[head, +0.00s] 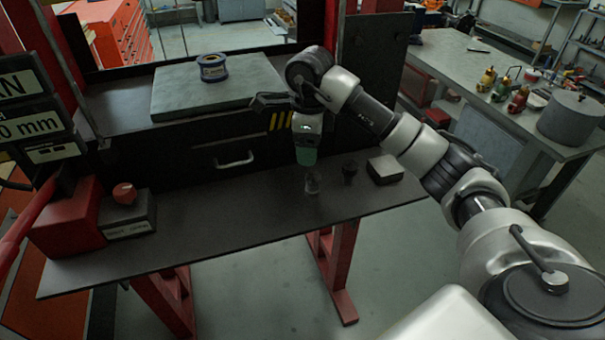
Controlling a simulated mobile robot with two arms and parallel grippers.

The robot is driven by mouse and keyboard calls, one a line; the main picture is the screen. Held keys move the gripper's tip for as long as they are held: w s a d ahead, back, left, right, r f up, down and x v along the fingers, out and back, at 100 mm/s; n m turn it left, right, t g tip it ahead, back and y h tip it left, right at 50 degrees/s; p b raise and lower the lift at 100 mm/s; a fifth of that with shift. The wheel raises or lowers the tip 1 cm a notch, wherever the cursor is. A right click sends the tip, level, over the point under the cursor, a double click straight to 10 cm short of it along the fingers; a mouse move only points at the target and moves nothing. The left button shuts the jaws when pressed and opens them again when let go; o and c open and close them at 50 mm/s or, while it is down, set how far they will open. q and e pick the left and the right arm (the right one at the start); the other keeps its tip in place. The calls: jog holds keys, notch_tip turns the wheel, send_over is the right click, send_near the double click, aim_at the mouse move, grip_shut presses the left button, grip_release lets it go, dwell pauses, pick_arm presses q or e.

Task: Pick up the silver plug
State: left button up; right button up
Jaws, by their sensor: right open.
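A small silver plug (312,184) stands on the dark bench shelf (235,215), a little below the middle of the head view. My right gripper (307,162) points down just above the plug, with its green lower part close to the plug's top. It is open. I cannot tell whether the fingers touch the plug or stand apart from it. A small black plug (349,172) stands to the right of the silver one. My left gripper is out of view.
A grey block with a light top (384,169) sits right of the plugs. A red box (67,218) and a dark box with a red button (125,193) stand at the shelf's left end. The shelf's middle left is clear.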

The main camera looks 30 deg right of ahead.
aim_at(313, 176)
jog(key=f, duration=0.1)
jog(key=s+f, duration=0.1)
jog(key=f, duration=0.1)
jog(key=shift+s+f+p, duration=0.2)
jog(key=shift+s+p, duration=0.1)
jog(key=shift+s, duration=0.1)
jog(key=shift+w+f, duration=0.1)
jog(key=shift+f, duration=0.25)
jog(key=shift+w+f, duration=0.15)
jog(key=shift+f, duration=0.15)
jog(key=f, duration=0.1)
jog(key=f+p, duration=0.2)
jog(key=f, duration=0.1)
jog(key=shift+s+f, duration=0.1)
jog(key=shift+s, duration=0.2)
jog(key=shift+f, duration=0.25)
jog(key=shift+w+f, duration=0.1)
jog(key=shift+f, duration=0.05)
jog(key=shift+c, duration=0.3)
jog(key=c, duration=0.5)
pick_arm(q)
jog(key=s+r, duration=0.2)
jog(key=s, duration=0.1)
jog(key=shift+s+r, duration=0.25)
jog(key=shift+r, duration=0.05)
pick_arm(e)
jog(key=c, duration=0.6)
jog(key=shift+d, duration=0.1)
